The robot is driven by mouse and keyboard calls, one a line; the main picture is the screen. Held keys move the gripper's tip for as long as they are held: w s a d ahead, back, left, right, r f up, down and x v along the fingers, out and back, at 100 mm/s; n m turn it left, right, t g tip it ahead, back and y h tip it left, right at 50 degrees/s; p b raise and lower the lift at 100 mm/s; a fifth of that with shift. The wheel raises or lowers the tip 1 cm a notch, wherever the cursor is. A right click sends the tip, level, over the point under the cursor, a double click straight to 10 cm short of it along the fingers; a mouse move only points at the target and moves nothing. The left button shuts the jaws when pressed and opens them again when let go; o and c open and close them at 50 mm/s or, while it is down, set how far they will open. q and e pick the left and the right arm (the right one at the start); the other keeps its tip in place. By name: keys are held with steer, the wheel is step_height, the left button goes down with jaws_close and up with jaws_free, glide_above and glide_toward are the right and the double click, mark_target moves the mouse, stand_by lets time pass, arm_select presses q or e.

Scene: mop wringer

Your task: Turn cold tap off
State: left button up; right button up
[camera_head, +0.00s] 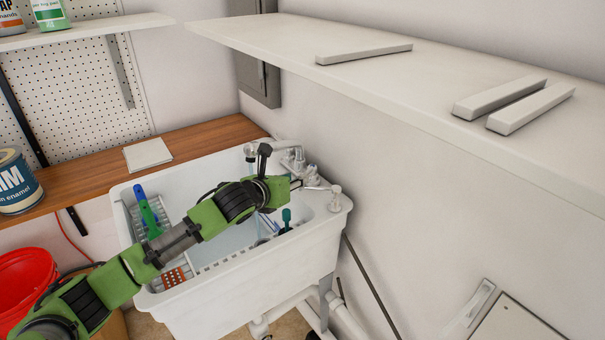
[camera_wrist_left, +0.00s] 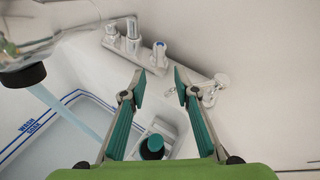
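The cold tap handle (camera_wrist_left: 159,54), chrome with a blue band, stands on the chrome tap base along the sink's back edge. A second chrome handle (camera_wrist_left: 131,30) stands left of it. A large spout (camera_wrist_left: 28,50) at the left pours a bluish stream of water (camera_wrist_left: 72,112) into the white sink (camera_head: 225,312). My left gripper (camera_wrist_left: 160,86) is open and empty; the cold handle appears just beyond its fingertips, apart from them as far as I can tell. In the head view my left gripper (camera_head: 297,184) is over the sink's back right part. My right gripper is not in view.
A chrome fitting (camera_wrist_left: 214,88) sits right of the fingers on the sink ledge. A dark green bottle top (camera_wrist_left: 153,146) shows between the fingers. A green and blue brush (camera_head: 147,211) stands at the sink's left. A white shelf (camera_head: 400,75) overhangs at upper right.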

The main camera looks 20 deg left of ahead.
arm_select(q)
steer(key=shift+p+x, duration=0.3)
steer(key=shift+x, duration=2.45)
jaws_close()
